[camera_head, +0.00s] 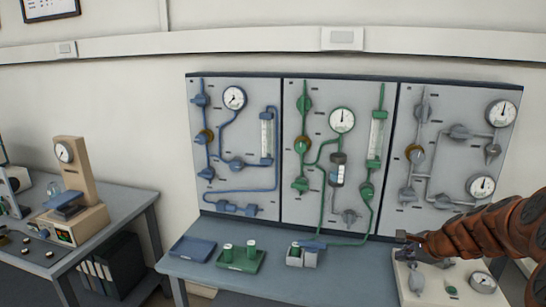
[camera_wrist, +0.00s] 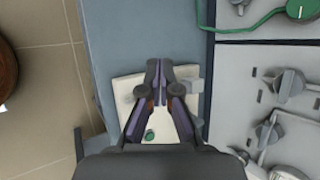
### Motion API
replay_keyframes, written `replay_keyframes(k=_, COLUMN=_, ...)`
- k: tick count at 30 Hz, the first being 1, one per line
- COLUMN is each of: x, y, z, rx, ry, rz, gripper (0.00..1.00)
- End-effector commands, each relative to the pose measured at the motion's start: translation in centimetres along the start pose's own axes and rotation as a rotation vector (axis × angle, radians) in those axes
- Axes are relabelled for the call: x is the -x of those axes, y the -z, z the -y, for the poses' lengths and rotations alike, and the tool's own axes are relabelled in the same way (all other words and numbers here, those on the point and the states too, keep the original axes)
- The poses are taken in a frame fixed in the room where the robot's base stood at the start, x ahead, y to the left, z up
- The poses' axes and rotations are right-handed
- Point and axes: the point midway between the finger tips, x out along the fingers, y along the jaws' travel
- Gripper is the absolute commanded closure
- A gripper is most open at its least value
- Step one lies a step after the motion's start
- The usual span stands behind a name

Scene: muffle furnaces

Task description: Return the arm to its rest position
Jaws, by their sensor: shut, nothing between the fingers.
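My arm reaches in from the right edge in the head view, orange-brown and ribbed. My gripper (camera_head: 408,238) is at its left end, over the white box with a gauge (camera_head: 433,285) at the right of the table. In the wrist view my gripper (camera_wrist: 158,66) is shut, its fingertips close together with nothing between them. The white box (camera_wrist: 128,88) lies beneath it there, partly hidden by the fingers. I cannot tell how far above the box the fingertips are.
A grey panel (camera_head: 255,150) with blue, green and grey pipes and gauges stands behind the table (camera_head: 200,270). Another table with instruments stands at left.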

Motion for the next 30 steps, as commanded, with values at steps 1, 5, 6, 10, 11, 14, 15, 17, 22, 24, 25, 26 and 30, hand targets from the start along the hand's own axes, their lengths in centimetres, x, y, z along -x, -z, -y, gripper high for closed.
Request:
replay_keyframes(k=1, x=0.8, y=-3.2, z=-0.6, rx=0.089, ry=-0.034, rz=0.026, gripper=1.00)
replay_keyframes(k=5, x=2.3, y=-9.7, z=-3.7, rx=0.308, ry=-0.132, rz=0.088, gripper=1.00)
replay_keyframes(k=6, x=2.9, y=-11.3, z=-4.8, rx=0.375, ry=-0.160, rz=0.104, gripper=1.00)
replay_keyframes(k=10, x=5.1, y=-16.1, z=-8.8, rx=0.586, ry=-0.259, rz=0.158, gripper=1.00)
replay_keyframes(k=11, x=5.6, y=-17.0, z=-9.8, rx=0.634, ry=-0.281, rz=0.169, gripper=1.00)
replay_keyframes(k=14, x=7.7, y=-19.6, z=-13.1, rx=0.789, ry=-0.356, rz=0.207, gripper=1.00)
replay_keyframes(k=15, x=8.5, y=-20.4, z=-14.5, rx=0.848, ry=-0.387, rz=0.220, gripper=1.00)
replay_keyframes(k=17, x=10.0, y=-21.4, z=-16.4, rx=0.938, ry=-0.431, rz=0.239, gripper=1.00)
replay_keyframes(k=22, x=14.1, y=-22.9, z=-22.1, rx=1.177, ry=-0.564, rz=0.291, gripper=1.00)
replay_keyframes(k=24, x=15.9, y=-23.0, z=-24.2, rx=1.269, ry=-0.616, rz=0.309, gripper=1.00)
replay_keyframes(k=25, x=16.6, y=-23.0, z=-25.1, rx=1.308, ry=-0.638, rz=0.316, gripper=1.00)
replay_keyframes(k=26, x=17.4, y=-22.9, z=-26.0, rx=1.344, ry=-0.665, rz=0.324, gripper=1.00)
replay_keyframes(k=30, x=20.8, y=-22.0, z=-29.7, rx=1.499, ry=-0.770, rz=0.357, gripper=1.00)
